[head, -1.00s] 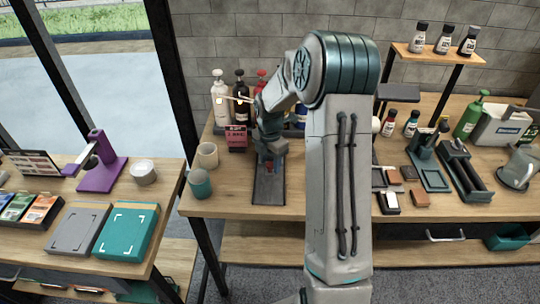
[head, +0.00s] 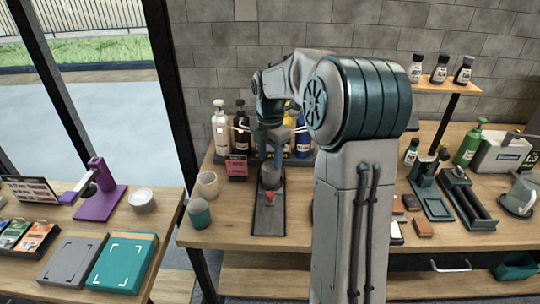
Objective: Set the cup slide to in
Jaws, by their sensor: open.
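The cup slide is a long dark track (head: 268,222) lying front to back on the bench, left of my arm. A grey cup-like holder (head: 271,178) sits near its far end. A small red part (head: 269,198) shows just in front of the holder. My gripper (head: 270,150) is open, pointing down just above and behind the holder. The fingertips are small and dark here, and I cannot tell whether they touch the holder. No thing shows between them.
Pump bottles (head: 222,128) stand behind the slide. A pink sign (head: 236,168), a beige cup (head: 207,184) and a teal cup (head: 199,213) stand to its left. A teal rack (head: 432,198) is on the right. The bench front beside the track is clear.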

